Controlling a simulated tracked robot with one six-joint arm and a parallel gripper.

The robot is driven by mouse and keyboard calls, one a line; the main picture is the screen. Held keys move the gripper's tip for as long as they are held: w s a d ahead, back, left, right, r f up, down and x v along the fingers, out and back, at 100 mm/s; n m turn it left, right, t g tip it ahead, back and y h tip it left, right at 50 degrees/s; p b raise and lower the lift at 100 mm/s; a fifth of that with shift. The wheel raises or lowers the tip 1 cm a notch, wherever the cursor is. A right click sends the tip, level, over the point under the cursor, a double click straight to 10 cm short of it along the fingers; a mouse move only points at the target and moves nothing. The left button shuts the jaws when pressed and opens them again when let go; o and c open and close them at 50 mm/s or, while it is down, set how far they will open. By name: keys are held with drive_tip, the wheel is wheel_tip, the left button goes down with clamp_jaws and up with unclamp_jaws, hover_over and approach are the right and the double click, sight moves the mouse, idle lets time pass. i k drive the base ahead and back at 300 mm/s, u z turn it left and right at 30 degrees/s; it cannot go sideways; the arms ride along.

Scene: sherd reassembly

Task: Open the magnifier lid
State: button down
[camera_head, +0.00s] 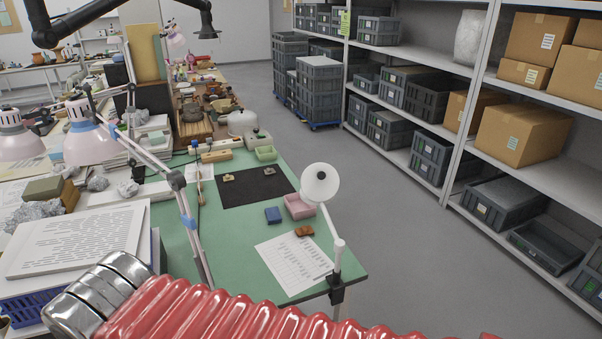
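The magnifier (320,185) is a white round head on a white jointed stand at the right side of the green table. Its stand is clamped to the table's edge by a dark clamp (336,291). The round face looks covered by a white lid with a small grey spot near its middle, so the lid appears closed; no lens glass shows. My gripper is not in view, so its place relative to the magnifier cannot be seen.
A desk lamp (90,138) stands left. Grey floor is clear towards the shelves.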

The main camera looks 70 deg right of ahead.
sight(320, 182)
drive_tip(key=u, duration=1.45)
drive_tip(key=k, duration=2.7)
drive_tip(key=z, duration=0.5)
